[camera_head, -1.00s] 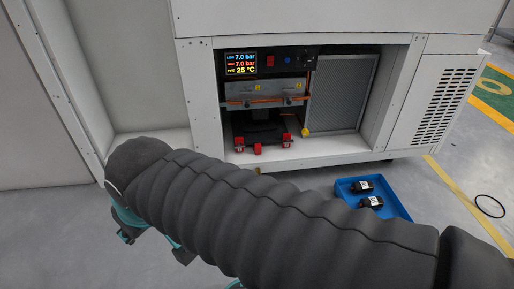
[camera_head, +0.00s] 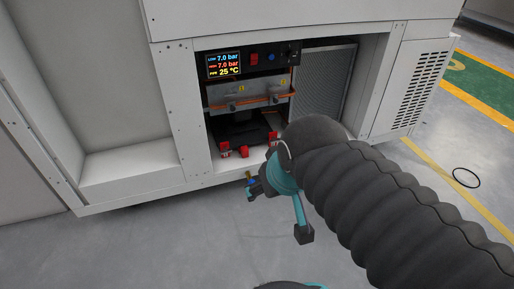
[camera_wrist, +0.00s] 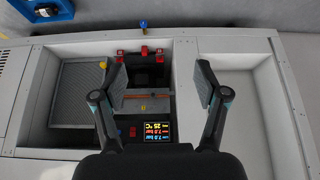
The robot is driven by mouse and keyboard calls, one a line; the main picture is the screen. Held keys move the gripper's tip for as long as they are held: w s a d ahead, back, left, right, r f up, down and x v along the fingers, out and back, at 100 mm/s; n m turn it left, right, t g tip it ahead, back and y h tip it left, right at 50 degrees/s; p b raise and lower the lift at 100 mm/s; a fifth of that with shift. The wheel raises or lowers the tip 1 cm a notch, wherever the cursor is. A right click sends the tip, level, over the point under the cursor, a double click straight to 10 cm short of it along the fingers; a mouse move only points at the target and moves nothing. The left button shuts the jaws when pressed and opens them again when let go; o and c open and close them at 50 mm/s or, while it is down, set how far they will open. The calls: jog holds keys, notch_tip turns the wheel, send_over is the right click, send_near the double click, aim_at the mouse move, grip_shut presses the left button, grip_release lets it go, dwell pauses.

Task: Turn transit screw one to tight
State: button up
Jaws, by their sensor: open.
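In the head view the open compartment holds a grey metal bracket (camera_head: 250,97) with an orange strip and small yellow labels. Small silver knobs (camera_head: 275,99) sit on it. Below, around a black block (camera_head: 240,131), are red fittings (camera_head: 225,149). They also show at the top of the wrist view (camera_wrist: 144,50). I cannot tell which part is transit screw one. My gripper (camera_head: 258,188) is in front of the compartment's lower edge, partly hidden by my arm. In the wrist view my gripper (camera_wrist: 160,82) is open and empty, its fingers wide apart over the compartment, touching nothing visible.
A display (camera_head: 224,65) and red switch (camera_head: 254,58) sit above the bracket. A grey filter panel (camera_head: 321,85) is to its right. A blue-tipped fitting (camera_wrist: 143,24) is by the cabinet's edge. A blue tray (camera_wrist: 42,12) shows top left. The floor in front is mostly clear.

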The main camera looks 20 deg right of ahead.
aim_at(226, 151)
jog(key=w+f+t, duration=0.2)
jog(key=w+f, duration=0.2)
jog(key=w, duration=0.7)
jog(key=w+f+t, duration=0.2)
jog(key=w+f, duration=0.1)
jog(key=w, duration=0.8)
jog(key=w+f+t, duration=0.2)
jog(key=w+f, duration=0.2)
jog(key=w, duration=0.7)
jog(key=w+d+f+t+b, duration=0.1)
jog(key=w+f+t, duration=0.2)
jog(key=w+f, duration=0.65)
jog(key=s+f+n+t, duration=0.1)
jog(key=s+f+t, duration=0.25)
jog(key=f, duration=1.35)
jog(key=w, duration=0.9)
jog(key=w+b, duration=0.1)
jog(key=w, duration=0.3)
jog(key=shift+w+d+r, duration=0.1)
jog(key=shift+w+r, duration=0.15)
jog(key=shift+r, duration=0.05)
